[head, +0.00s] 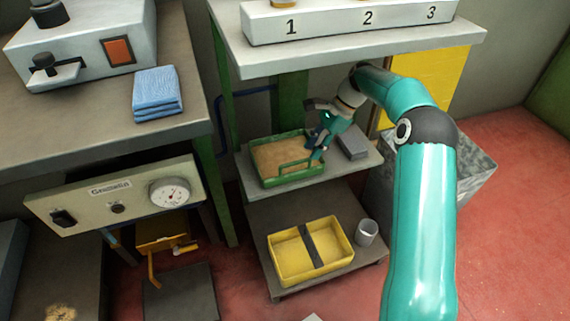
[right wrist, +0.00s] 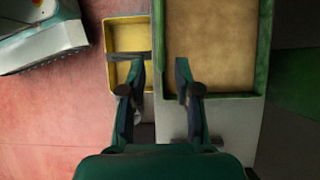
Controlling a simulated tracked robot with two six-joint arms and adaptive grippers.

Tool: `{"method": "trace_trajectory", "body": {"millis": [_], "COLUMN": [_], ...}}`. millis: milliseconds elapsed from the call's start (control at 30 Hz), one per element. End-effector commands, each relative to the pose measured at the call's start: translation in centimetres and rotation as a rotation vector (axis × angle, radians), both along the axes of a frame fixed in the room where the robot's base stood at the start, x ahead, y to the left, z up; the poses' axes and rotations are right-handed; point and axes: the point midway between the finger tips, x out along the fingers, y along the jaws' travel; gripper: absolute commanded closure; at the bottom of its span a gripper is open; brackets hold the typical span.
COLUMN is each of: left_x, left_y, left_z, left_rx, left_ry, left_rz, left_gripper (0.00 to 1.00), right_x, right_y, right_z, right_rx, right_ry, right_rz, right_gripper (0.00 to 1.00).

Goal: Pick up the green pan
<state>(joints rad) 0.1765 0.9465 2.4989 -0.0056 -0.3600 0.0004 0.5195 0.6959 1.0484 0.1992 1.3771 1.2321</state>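The green pan (head: 292,181) is a shallow rectangular tray with a tan, grainy-looking fill, on the middle shelf of the rack. My right gripper (head: 316,152) is at the pan's right end in the head view. In the right wrist view the gripper (right wrist: 160,65) is open, with a clear gap between its fingers. The pan (right wrist: 263,45) shows there at the upper right, its left wall lying between the two fingertips in the picture. I cannot tell whether the fingers touch it. My left gripper is in neither view.
A grey block (head: 352,146) lies on the shelf right of the pan. The top shelf (head: 345,52) overhangs. A divided yellow tray (head: 285,279) and a grey cup (head: 366,233) stand on the lower shelf. A bench (head: 95,125) with a folded blue cloth (head: 157,92) is at left.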

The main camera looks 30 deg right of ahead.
Motion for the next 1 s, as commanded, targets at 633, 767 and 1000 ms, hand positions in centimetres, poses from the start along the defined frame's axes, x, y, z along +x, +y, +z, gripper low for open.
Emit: {"method": "trace_trajectory", "body": {"millis": [633,767,1000], "left_x": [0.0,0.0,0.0], "left_y": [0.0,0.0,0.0], "left_z": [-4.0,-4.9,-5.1], "left_rx": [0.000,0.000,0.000], "left_ry": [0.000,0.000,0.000], "left_rz": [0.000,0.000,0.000], "left_gripper": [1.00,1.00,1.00], "right_x": [1.0,1.3,1.4], "right_y": [4.1,5.0,5.5], "right_z": [-7.3,-8.8,-9.5], "right_rx": [0.001,0.001,0.000], "right_ry": [0.001,0.000,0.000], "right_rz": [0.005,0.005,0.004], "right_gripper": [0.68,0.68,0.68]}}
